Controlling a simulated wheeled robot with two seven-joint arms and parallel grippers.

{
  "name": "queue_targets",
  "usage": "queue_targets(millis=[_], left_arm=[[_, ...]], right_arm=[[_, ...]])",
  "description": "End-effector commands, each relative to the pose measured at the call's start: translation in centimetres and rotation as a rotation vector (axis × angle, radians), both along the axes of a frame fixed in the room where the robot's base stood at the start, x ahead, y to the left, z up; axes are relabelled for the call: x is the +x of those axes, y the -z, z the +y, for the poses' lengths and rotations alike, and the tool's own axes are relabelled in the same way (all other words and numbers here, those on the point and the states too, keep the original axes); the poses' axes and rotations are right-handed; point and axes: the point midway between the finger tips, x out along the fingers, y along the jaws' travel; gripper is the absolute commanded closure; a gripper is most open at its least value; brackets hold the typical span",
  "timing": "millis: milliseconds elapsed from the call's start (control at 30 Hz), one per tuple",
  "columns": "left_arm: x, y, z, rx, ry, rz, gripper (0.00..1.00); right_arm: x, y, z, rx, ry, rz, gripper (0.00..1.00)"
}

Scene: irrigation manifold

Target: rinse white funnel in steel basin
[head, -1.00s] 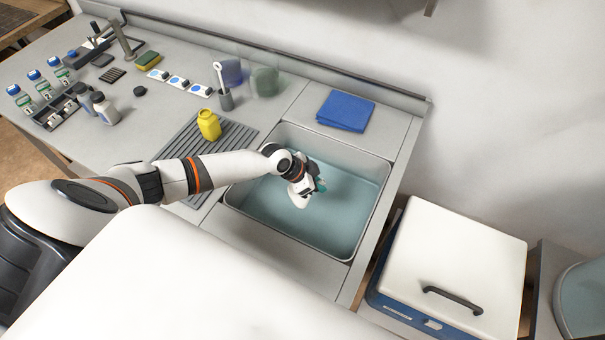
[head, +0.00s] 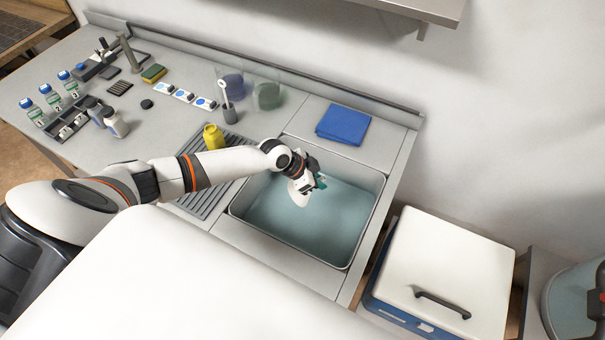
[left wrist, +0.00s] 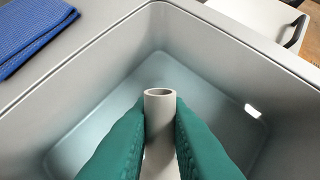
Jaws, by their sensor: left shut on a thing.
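The white funnel shows in the left wrist view as a pale tube (left wrist: 160,108) with its open round end toward the camera. The basin also fills most of the left wrist view (left wrist: 235,68) and holds bluish water. I cannot tell whether the funnel touches the water. My right gripper is not in view.
A folded blue cloth (head: 343,124) lies behind the basin. A yellow bottle (head: 213,137) stands on the grey ribbed drain mat (head: 205,203) to its left. A white-lidded box (head: 440,265) is to the right. A shelf (head: 420,8) juts out above.

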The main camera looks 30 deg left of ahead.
Motion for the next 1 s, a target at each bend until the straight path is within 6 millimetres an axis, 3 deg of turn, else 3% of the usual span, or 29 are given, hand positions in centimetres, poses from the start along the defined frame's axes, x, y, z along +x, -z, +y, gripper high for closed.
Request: queue_targets(millis=[567,1000], left_arm=[[0.0,-5.0,0.0,0.001,0.002,-0.001,1.00],[0.0,-7.4,0.0,0.000,0.001,0.000,1.00]], right_arm=[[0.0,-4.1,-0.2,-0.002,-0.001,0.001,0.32],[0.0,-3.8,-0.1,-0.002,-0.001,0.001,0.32]])
